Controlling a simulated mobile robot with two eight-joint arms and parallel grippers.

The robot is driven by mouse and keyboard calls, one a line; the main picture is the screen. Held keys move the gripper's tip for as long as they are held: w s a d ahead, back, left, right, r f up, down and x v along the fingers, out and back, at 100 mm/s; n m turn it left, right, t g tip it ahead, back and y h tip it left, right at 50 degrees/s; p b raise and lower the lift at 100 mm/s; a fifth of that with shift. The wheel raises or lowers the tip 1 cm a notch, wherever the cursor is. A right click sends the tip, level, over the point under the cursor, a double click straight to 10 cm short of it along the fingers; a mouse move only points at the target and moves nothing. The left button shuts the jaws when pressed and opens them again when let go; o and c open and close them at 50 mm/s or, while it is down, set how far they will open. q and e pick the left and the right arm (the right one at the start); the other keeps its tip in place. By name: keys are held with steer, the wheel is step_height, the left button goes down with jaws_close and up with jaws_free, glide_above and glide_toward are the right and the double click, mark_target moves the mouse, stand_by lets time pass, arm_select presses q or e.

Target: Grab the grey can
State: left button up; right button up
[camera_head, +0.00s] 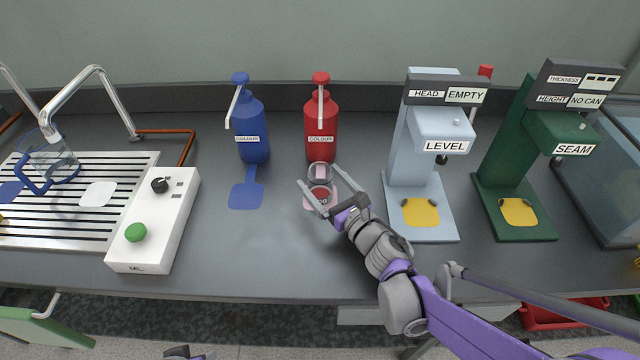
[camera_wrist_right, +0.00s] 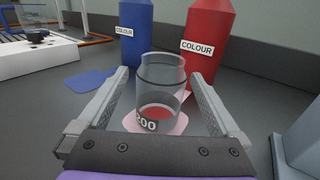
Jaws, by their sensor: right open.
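A clear, greyish see-through can (camera_head: 320,173) with a little red liquid and a mark reading 200 stands upright on a pink pad in front of the red bottle. It also shows in the right wrist view (camera_wrist_right: 161,95). No opaque grey can shows. My right gripper (camera_head: 320,177) is open, with one finger on each side of this can. In the wrist view, gaps show between the can and both fingers. A small part of what looks like my left gripper (camera_head: 188,353) shows at the bottom edge; its jaws cannot be made out.
A blue bottle (camera_head: 250,130) and a red bottle (camera_head: 320,138) stand behind. To the right are a pale blue machine (camera_head: 405,150) and a green seamer (camera_head: 505,140). A white control box (camera_head: 150,225), a slatted drain and a jug (camera_head: 50,160) are at left. The counter's front middle is clear.

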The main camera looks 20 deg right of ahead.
steer(key=x, duration=0.3)
steer(key=b+x, duration=0.1)
steer(key=shift+w+f, duration=0.35)
steer(key=shift+w, duration=0.05)
steer(key=shift+s+r, duration=0.1)
steer(key=c, duration=1.4)
